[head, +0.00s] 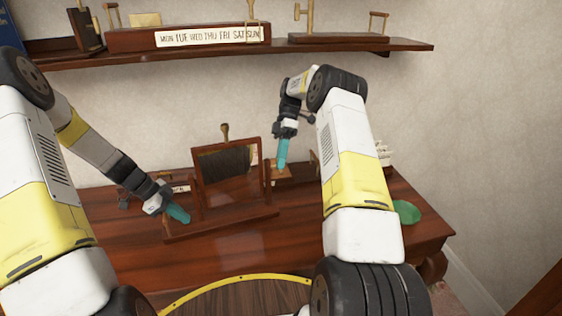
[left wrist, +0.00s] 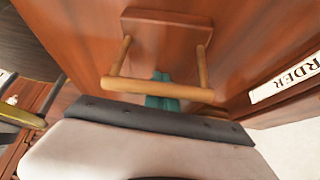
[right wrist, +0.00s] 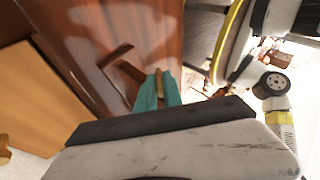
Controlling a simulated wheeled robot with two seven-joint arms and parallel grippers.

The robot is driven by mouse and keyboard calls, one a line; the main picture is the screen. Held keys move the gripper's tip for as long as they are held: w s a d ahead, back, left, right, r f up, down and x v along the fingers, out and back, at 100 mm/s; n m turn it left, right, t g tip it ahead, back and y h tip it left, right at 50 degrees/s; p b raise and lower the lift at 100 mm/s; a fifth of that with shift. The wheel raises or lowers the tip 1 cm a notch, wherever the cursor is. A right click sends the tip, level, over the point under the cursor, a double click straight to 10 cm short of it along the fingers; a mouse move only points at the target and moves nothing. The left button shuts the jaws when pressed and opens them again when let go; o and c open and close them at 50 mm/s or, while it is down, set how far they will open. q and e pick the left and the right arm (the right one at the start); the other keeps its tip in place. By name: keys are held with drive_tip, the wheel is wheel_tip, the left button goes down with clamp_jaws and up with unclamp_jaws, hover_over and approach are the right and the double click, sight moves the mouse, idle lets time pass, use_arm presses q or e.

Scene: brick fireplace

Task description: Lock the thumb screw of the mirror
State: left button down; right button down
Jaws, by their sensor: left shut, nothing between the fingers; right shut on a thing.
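The mirror (head: 226,165) stands on the table in a dark wooden frame, between two posts on a long base (head: 222,222). A brass-coloured knob (head: 225,132) rises at its top. My right gripper (head: 283,160), with teal fingers, points down beside the right post. In the right wrist view its fingers (right wrist: 158,92) are shut on a small tan peg-like piece (right wrist: 158,78); I cannot tell whether this is the thumb screw. My left gripper (head: 178,213) is shut and empty by the left end of the base. In the left wrist view a tan bar handle (left wrist: 158,89) crosses before its fingers.
A shelf (head: 230,54) with a weekday rack (head: 187,38) and wooden stands runs along the wall above. A green item (head: 406,212) lies at the table's right. The glossy table (head: 240,250) is clear in front of the mirror. A labelled wooden piece (left wrist: 285,82) shows beside the left gripper.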

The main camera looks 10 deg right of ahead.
idle(0.4)
drive_tip(key=c, duration=1.5)
unclamp_jaws()
